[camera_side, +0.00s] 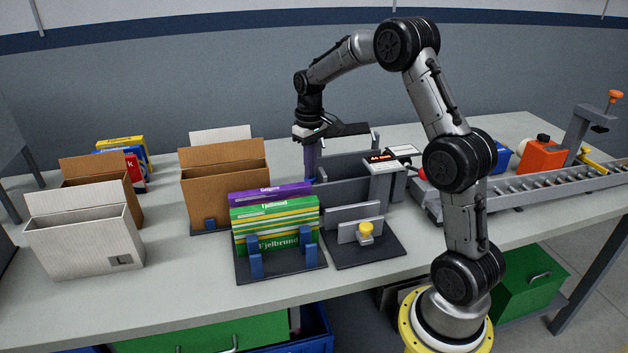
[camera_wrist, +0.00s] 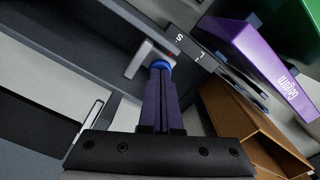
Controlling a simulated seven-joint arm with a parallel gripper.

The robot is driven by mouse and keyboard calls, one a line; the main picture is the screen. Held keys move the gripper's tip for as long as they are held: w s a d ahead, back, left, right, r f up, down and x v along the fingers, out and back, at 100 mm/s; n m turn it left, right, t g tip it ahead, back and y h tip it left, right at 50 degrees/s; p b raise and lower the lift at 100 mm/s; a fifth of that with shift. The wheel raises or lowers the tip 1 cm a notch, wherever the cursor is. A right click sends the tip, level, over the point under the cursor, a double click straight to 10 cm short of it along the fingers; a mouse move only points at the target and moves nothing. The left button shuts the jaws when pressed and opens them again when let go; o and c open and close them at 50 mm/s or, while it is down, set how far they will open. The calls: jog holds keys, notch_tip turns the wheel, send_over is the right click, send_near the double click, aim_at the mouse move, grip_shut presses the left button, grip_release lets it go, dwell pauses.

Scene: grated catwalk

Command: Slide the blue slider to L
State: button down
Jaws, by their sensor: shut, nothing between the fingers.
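The blue slider (camera_wrist: 159,64) shows in the wrist view as a round blue knob right at the tips of my fingers. A dark scale strip (camera_wrist: 190,47) beside it carries the letters S and L. The knob sits nearer S than L, by a small red mark on the strip. My gripper (camera_wrist: 160,72) is shut, with nothing between its fingers; its tips overlap the knob's near edge, and I cannot tell whether they touch it. In the side view my gripper (camera_side: 312,178) points down behind the purple box; the knob is mostly hidden there.
A purple box (camera_side: 270,193) and green boxes (camera_side: 275,222) stand in a holder in front. An open brown carton (camera_side: 222,186) is to the left. Grey upright plates (camera_side: 345,177) and a small display unit (camera_side: 384,160) stand close on the right.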

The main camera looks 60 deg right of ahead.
jog(key=shift+w+a, duration=1.75)
dwell(1.3)
jog(key=shift+r, duration=3)
